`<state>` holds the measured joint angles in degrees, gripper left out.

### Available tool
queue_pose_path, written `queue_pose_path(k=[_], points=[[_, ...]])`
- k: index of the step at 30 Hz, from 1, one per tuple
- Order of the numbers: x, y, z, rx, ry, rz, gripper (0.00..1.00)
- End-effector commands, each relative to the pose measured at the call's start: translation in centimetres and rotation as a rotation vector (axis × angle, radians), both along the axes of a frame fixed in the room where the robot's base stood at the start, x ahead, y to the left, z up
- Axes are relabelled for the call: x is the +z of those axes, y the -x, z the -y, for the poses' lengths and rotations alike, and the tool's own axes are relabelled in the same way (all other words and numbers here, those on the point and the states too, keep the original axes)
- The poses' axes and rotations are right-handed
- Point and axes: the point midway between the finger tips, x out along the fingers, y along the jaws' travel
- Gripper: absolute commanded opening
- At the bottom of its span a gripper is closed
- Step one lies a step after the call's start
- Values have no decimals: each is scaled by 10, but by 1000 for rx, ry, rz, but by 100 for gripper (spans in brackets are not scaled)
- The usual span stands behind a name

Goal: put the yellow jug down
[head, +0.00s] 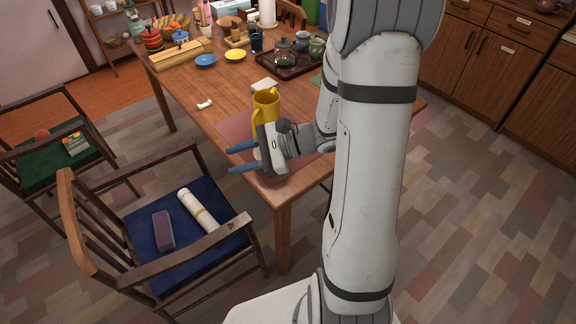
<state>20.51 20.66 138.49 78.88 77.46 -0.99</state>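The yellow jug (266,103) appears upright near the front corner of the wooden table (228,92), by a reddish placemat (236,128). Its handle is on the left. My gripper hides its base, so I cannot see exactly what it rests on. My gripper (229,160) is in front of the jug and lower in the picture. Its two blue fingers point left, apart from each other, with nothing seen between them. The fingers are not around the jug.
A blue dish (205,61), a yellow dish (235,55) and a dark tray (266,69) with pots are farther back. A small white item (205,104) lies left of the jug. A chair with a blue cushion (150,247) stands at the near left.

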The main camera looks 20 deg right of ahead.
Motion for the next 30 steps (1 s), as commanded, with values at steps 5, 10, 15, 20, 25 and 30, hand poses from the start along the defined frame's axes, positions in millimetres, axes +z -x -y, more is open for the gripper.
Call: queue_pose_path(k=[5, 10, 15, 20, 25, 30], points=[[15, 68, -18, 380, 336, 161, 34], [22, 112, 3, 688, 693, 353, 34], [38, 128, 38, 923, 1047, 564, 34], [58, 128, 63, 1046, 1285, 715, 34], [68, 126, 70, 1094, 1385, 777, 25], [69, 126, 71, 1099, 1391, 779, 23]])
